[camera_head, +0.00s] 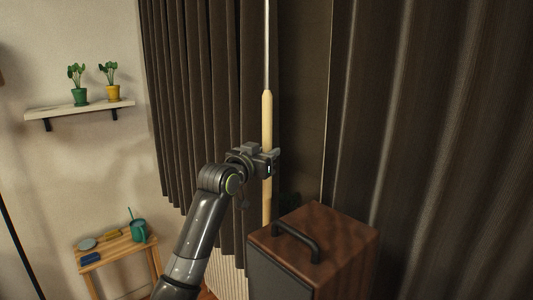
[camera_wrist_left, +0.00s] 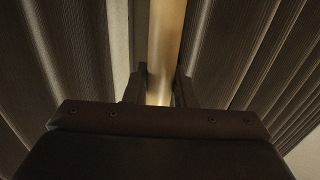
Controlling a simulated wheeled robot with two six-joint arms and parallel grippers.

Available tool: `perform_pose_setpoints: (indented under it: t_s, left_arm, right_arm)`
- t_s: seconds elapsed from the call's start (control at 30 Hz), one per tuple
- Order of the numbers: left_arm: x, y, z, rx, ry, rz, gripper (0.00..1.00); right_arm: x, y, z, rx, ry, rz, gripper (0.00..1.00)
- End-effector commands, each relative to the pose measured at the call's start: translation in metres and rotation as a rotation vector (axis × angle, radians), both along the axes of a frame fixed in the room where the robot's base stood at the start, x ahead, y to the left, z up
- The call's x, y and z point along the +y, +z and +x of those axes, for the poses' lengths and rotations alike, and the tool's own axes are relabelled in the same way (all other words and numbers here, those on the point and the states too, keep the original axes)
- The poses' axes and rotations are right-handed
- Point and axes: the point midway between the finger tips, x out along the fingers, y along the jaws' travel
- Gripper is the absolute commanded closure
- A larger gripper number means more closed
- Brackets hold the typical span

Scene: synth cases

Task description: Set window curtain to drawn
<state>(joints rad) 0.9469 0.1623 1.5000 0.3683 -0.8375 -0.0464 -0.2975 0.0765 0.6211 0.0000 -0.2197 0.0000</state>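The window curtain hangs in dark brown pleated panels, a left panel (camera_head: 197,90) and a closer right panel (camera_head: 440,110) in the head view. A flat dark strip (camera_head: 304,100) shows between them. A pale wooden wand (camera_head: 267,112) hangs upright from a thin metal rod, in front of the left panel's right edge. My left gripper (camera_head: 268,163) is at the wand's middle. In the left wrist view, the wand (camera_wrist_left: 165,40) runs between the two fingers (camera_wrist_left: 160,92), which appear closed on it. My right gripper is not in view.
A wooden box-like cabinet (camera_head: 335,228) with a black handle (camera_head: 297,241) stands just right of the wand's lower end. A small table (camera_head: 118,246) with a green mug (camera_head: 138,230) is at lower left. A wall shelf (camera_head: 80,108) holds two potted plants.

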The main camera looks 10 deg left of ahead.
Motion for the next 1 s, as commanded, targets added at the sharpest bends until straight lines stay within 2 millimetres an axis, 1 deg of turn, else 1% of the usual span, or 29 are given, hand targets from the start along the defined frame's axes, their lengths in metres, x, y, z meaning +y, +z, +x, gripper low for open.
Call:
perform_pose_setpoints:
  t_s: [0.03,0.13,0.43,0.57,0.77,1.0]
  left_arm:
    - [0.000,0.000,0.000,0.000,0.000,0.000,0.70]
    - [0.000,0.000,0.000,0.000,0.000,0.000,0.57]
    - [0.001,0.000,0.000,0.001,0.000,0.000,0.57]
    - [0.003,-0.002,-0.006,0.001,0.001,0.001,0.57]
    - [0.012,-0.003,-0.030,-0.003,0.001,0.002,0.57]
    - [0.026,-0.003,-0.067,-0.003,0.002,0.003,0.57]
  right_arm:
    - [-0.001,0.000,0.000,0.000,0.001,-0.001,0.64]
    - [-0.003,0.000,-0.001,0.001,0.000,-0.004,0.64]
    - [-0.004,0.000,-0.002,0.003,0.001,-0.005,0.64]
    - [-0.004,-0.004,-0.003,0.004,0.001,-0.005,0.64]
    - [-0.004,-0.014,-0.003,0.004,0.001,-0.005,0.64]
    - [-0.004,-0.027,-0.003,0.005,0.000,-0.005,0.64]
